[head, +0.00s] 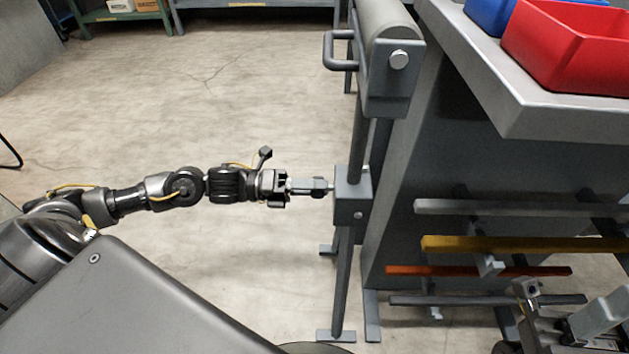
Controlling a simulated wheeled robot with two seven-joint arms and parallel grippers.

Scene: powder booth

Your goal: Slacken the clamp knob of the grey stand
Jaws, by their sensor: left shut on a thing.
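The grey stand (343,265) rises upright at centre right, with a roller on top and a boxy clamp block (352,190) partway up its post. The clamp knob is on the left side of this block; it is mostly hidden by my fingers. My left gripper (315,187) reaches in level from the left, shut on the knob. Part of what looks like my right arm shows at the lower right corner, but its fingers cannot be made out clearly.
A grey bench (560,118) with a red bin (570,45) and a blue bin (487,12) stands right of the stand. Below it, several bars, one yellow (520,246) and one orange (420,270), stick out sideways. The floor (220,110) left of the stand is clear.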

